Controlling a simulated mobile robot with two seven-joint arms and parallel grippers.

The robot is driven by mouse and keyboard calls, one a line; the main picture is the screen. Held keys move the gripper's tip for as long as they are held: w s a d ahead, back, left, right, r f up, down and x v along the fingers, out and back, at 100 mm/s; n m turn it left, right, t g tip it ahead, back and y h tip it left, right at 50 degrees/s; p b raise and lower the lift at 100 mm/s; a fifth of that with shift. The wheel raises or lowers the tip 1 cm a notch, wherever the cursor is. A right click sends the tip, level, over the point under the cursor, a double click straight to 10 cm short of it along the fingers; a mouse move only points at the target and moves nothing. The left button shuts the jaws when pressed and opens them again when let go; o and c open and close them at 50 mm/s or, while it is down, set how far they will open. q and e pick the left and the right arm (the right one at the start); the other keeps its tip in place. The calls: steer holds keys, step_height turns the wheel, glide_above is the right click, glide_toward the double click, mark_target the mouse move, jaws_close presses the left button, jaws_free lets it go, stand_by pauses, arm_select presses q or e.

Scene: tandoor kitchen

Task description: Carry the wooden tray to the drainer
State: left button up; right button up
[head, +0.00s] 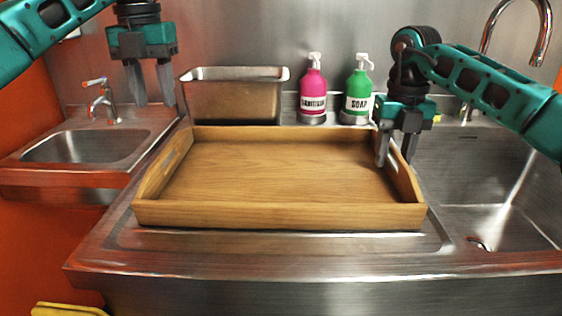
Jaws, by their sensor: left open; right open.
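The wooden tray (280,215) is empty and lies flat on a ribbed steel drainboard (290,243) beside the large sink. It has raised sides with a handle slot at its left and right ends. My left gripper (151,92) is open and empty, above and to the left of the tray's back left corner, apart from it. My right gripper (396,160) is open at the tray's right end, with its fingers pointing down around or just above the right side wall. I cannot tell whether the fingers touch the wall.
A steel container (235,97) stands behind the tray. A pink sanitizer bottle (313,95) and a green soap bottle (358,95) stand to its right. A small hand sink (82,146) is at left; a large sink (490,185) with a tap (543,40) is at right.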

step_height(320, 180, up, 11)
steer(key=shift+f, duration=0.15)
steer(key=shift+s, duration=0.1)
stand_by(0.3)
